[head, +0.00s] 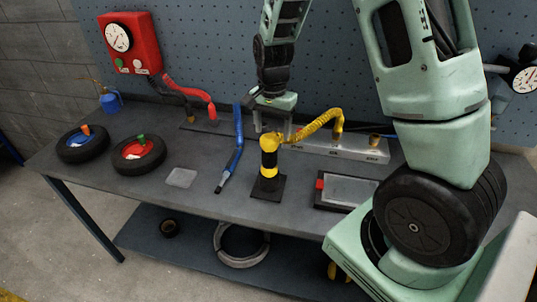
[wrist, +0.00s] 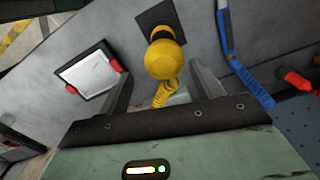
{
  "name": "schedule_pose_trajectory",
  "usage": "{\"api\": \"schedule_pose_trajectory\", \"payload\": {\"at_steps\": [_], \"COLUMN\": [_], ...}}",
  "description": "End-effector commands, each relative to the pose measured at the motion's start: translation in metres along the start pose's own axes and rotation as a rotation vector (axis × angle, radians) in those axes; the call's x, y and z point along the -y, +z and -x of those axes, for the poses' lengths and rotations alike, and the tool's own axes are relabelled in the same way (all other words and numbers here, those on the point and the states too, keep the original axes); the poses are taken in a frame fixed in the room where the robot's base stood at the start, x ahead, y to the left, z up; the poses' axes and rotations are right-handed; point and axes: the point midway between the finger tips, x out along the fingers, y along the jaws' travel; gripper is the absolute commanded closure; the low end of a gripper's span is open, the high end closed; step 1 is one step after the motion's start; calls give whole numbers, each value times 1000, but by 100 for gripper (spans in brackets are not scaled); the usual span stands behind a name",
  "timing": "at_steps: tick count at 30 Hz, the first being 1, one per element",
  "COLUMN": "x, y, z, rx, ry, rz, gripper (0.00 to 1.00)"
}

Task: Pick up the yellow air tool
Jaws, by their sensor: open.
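The yellow air tool (head: 268,160) stands upright on a black square base on the bench, with a black band around its body. A coiled yellow hose (head: 318,127) runs from its top to the grey manifold. My gripper (head: 271,128) is just above the tool, pointing down, open and empty. In the wrist view the tool's rounded yellow top (wrist: 165,60) lies between and beyond the two spread fingers. I cannot tell whether a finger touches it. The tool's lower part is mostly hidden there by its top.
A blue air tool (head: 231,165) lies left of the yellow one, and a red hose tool (head: 211,110) is behind it. A framed tray (head: 348,190) is at right. Two small wheels (head: 139,155) lie at left. The pegboard (head: 215,50) stands behind. Bare bench shows at front left.

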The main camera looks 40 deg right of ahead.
Motion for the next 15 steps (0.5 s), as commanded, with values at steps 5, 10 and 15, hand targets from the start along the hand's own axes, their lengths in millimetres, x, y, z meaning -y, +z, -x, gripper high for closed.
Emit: {"api": "schedule_pose_trajectory", "payload": {"at_steps": [5,10,15], "x": [0,1,5], "y": [0,1,4], "z": [-19,-26,-44], "rx": [1,1,2], "ry": [0,1,3], "rz": [1,1,2], "gripper": [34,34,34]}}
